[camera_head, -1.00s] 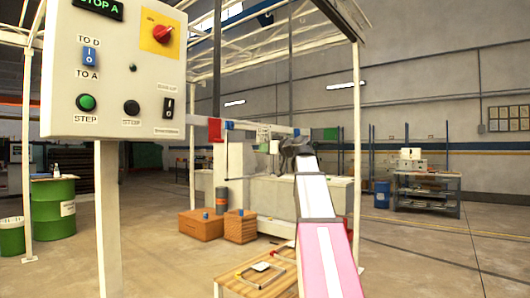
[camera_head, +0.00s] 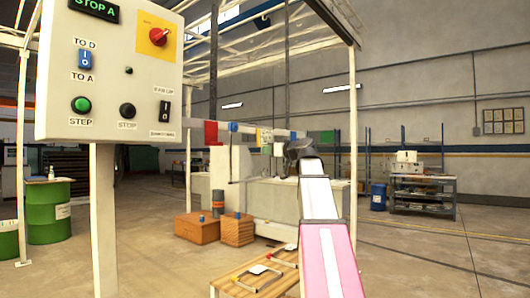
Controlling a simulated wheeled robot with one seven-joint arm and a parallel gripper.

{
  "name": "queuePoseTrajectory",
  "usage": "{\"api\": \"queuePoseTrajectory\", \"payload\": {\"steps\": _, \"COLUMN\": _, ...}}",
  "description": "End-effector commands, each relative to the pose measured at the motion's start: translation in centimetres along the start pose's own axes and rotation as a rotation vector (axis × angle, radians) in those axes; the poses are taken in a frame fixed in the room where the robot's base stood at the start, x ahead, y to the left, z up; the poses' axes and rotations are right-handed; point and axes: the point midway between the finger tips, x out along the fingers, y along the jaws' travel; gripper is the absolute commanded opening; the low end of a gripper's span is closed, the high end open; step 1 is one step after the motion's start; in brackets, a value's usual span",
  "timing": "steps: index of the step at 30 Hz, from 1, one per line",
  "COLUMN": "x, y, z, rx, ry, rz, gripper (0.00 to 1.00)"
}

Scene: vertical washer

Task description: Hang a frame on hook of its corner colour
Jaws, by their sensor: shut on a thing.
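My gripper (camera_head: 297,149) is at the far end of my arm, small and dark, in front of the overhead rail. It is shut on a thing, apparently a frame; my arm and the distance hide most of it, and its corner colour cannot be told. The rail carries coloured plates: red (camera_head: 211,133), blue (camera_head: 232,127), yellow (camera_head: 258,136) and green (camera_head: 325,137). The hooks are too small to make out. Thin frames (camera_head: 259,270) lie flat on the slatted wooden table (camera_head: 228,280), partly hidden behind my arm.
A control box (camera_head: 112,75) on a post stands close at left. Wooden boxes (camera_head: 197,227) stand on the floor below the rail. A white frame post (camera_head: 353,150) rises just right of my arm. Green drums (camera_head: 48,210) stand far left.

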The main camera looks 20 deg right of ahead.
Motion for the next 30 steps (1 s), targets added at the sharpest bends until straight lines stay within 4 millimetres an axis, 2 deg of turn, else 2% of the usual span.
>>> {"api": "queuePoseTrajectory", "payload": {"steps": 30, "x": -6.1, "y": -0.1, "z": 0.0, "rx": 0.000, "ry": 0.001, "rz": 0.000, "gripper": 0.00}}
